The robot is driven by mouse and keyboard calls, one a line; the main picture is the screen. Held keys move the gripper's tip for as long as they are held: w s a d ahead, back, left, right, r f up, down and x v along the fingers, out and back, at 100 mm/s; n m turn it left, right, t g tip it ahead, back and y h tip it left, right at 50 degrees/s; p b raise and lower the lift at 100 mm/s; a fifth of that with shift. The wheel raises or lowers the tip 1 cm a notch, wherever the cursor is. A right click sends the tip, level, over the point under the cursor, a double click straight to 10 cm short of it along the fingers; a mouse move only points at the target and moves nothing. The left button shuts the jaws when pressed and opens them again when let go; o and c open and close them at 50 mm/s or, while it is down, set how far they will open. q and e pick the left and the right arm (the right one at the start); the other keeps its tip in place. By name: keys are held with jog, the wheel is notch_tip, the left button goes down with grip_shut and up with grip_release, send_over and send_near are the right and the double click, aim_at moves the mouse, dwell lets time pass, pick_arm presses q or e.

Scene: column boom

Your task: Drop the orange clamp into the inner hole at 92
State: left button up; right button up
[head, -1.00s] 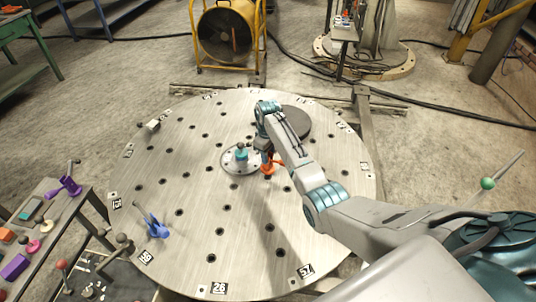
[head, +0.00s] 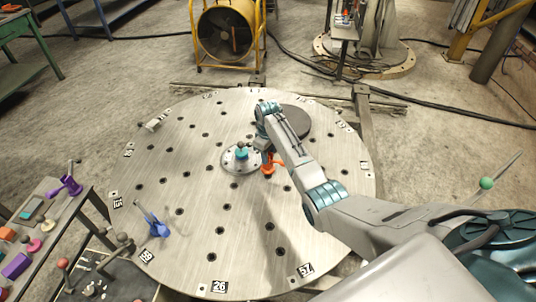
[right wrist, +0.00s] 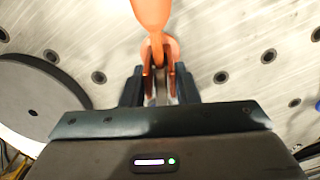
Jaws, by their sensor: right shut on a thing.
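The orange clamp (head: 268,167) is near the middle of the round steel table, just right of the central hub, in the head view. My right gripper (right wrist: 159,88) is shut on it; in the right wrist view the clamp's orange body (right wrist: 152,18) rises from between the dark fingers. The arm partly hides the gripper in the head view. I cannot tell whether the clamp touches the table. The round table (head: 205,190) has rings of dark holes and number plates at its rim. The far plates are too small to read, so I cannot pick out 92. My left gripper is not in view.
A hub with a teal-topped knob (head: 241,151) stands close left of the clamp. A dark disc (head: 296,121) lies behind the arm. A blue clamp (head: 156,227) stands at the table's front left. A side bench (head: 50,235) with a purple clamp (head: 68,186) is at left.

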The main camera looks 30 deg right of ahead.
jog(key=shift+f+b, duration=0.3)
jog(key=shift+f, duration=0.35)
jog(key=shift+f, duration=0.35)
jog(key=shift+f+b, duration=0.8)
jog(key=shift+f, duration=0.25)
jog(key=o, duration=0.7)
jog(key=shift+r, duration=0.1)
jog(key=shift+s+r+p, duration=0.1)
jog(key=shift+r+p, duration=3.55)
jog(key=shift+p, duration=0.4)
